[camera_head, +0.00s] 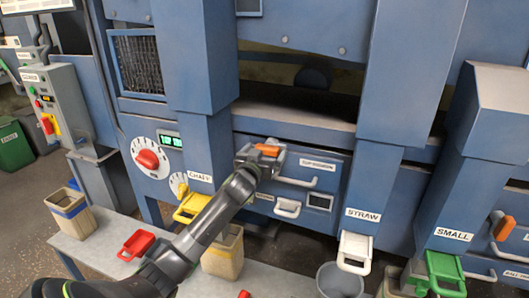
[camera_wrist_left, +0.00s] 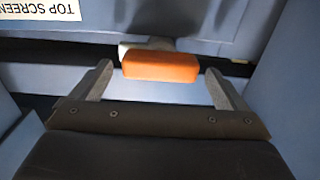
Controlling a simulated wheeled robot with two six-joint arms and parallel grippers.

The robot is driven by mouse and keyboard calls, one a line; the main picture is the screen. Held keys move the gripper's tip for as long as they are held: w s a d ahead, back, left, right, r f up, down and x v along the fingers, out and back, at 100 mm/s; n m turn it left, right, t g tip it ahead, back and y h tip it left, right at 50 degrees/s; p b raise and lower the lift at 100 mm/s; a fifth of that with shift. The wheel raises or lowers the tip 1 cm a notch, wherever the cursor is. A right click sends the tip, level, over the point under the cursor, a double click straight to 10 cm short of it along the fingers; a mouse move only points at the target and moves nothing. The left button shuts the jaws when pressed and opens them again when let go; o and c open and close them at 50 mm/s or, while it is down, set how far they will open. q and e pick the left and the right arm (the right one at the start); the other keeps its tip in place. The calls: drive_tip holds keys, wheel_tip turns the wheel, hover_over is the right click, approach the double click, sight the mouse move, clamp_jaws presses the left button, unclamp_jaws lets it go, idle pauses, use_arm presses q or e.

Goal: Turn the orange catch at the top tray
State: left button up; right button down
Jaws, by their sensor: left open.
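The orange catch (camera_head: 268,150) is a short orange block on the blue top screen tray (camera_head: 322,173), near the tray's upper left. In the left wrist view the orange catch (camera_wrist_left: 160,67) sits ahead of my left gripper (camera_wrist_left: 160,85), roughly centred between its two open grey fingers. A pale piece behind the catch joins it to the blue panel. I cannot tell whether either finger touches it. My left gripper (camera_head: 265,158) also shows in the head view, at the catch. My right gripper is not in view.
A white handle (camera_head: 298,182) is on the tray, right of the catch. The straw chute (camera_head: 355,252) and green chute (camera_head: 445,272) stand at right. A white-framed dial (camera_head: 149,158) is at left.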

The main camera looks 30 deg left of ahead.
use_arm(q)
drive_tip(key=shift+c, duration=0.4)
drive_tip(key=c, duration=0.9)
drive_tip(key=shift+m, duration=0.3)
drive_tip(key=m+p, duration=0.2)
drive_tip(key=m, duration=0.1)
drive_tip(key=shift+d+r+m, duration=0.15)
drive_tip(key=shift+m, duration=0.15)
drive_tip(key=m+p, duration=0.3)
drive_tip(key=m, duration=0.2)
drive_tip(key=shift+d, duration=0.1)
drive_tip(key=m+p, duration=0.1)
drive_tip(key=m, duration=0.3)
drive_tip(key=m+p, duration=0.1)
drive_tip(key=shift+w+d+f+m+p, duration=0.1)
drive_tip(key=shift+f+m+p, duration=0.2)
drive_tip(key=shift+m, duration=0.1)
drive_tip(key=shift+f+m+p, duration=0.15)
drive_tip(key=shift+m+p, duration=0.35)
drive_tip(key=shift+m, duration=0.9)
